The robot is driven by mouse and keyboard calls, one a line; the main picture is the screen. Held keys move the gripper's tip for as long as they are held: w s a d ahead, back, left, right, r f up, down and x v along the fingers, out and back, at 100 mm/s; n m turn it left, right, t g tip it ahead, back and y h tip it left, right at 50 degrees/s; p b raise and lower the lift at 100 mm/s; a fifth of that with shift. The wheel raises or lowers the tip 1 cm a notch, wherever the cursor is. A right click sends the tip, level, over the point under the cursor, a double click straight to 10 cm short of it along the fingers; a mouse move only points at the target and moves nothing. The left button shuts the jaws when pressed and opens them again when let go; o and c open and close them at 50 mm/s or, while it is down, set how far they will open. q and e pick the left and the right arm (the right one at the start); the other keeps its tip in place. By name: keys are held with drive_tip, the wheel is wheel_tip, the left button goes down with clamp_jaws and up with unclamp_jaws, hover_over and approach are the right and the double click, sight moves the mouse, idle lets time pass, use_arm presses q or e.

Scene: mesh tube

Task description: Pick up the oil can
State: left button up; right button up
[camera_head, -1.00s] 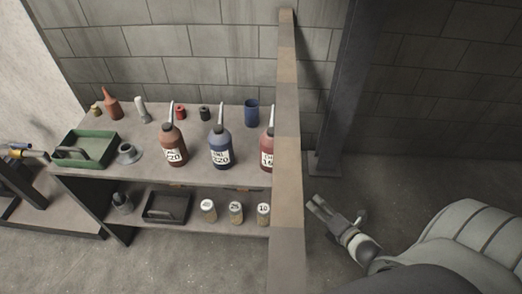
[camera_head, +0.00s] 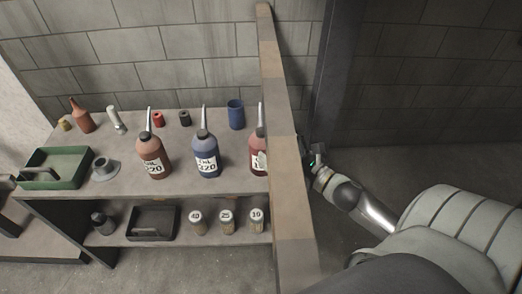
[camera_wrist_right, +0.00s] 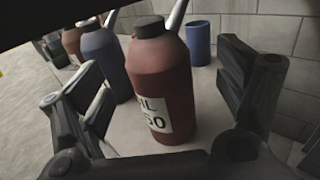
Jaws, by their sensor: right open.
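Three oil cans with grey spouts stand upright on the shelf top: a brown-red one (camera_head: 153,157), a blue one (camera_head: 206,155) and a dark red one (camera_head: 256,150) at the right, partly hidden by the post. In the right wrist view the dark red oil can (camera_wrist_right: 160,85), with a white label, stands between the spread fingers of my right gripper (camera_wrist_right: 172,90). The fingers are open, one on each side, with no clear contact. In the head view my right gripper is mostly hidden behind the post. My left gripper is not in view.
A tall wooden post (camera_head: 284,130) rises between the shelf and my right arm. A blue cup (camera_head: 236,114) stands behind the oil cans. A green tray (camera_head: 55,170) and grey funnel (camera_head: 104,170) are at the left. Several labelled jars (camera_head: 226,221) stand on the lower shelf.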

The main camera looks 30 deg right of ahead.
sight(261, 141)
drive_tip(key=shift+f+p+x, duration=0.2)
drive_tip(key=shift+f+x, duration=0.05)
drive_tip(key=shift+x, duration=1.15)
drive_tip(key=shift+f+p+x, duration=0.2)
drive_tip(key=shift+x, duration=1.15)
drive_tip(key=shift+a, duration=0.2)
drive_tip(key=shift+s, duration=0.1)
drive_tip(key=c, duration=1.2)
drive_tip(key=shift+r, duration=0.15)
drive_tip(key=shift+c, duration=0.2)
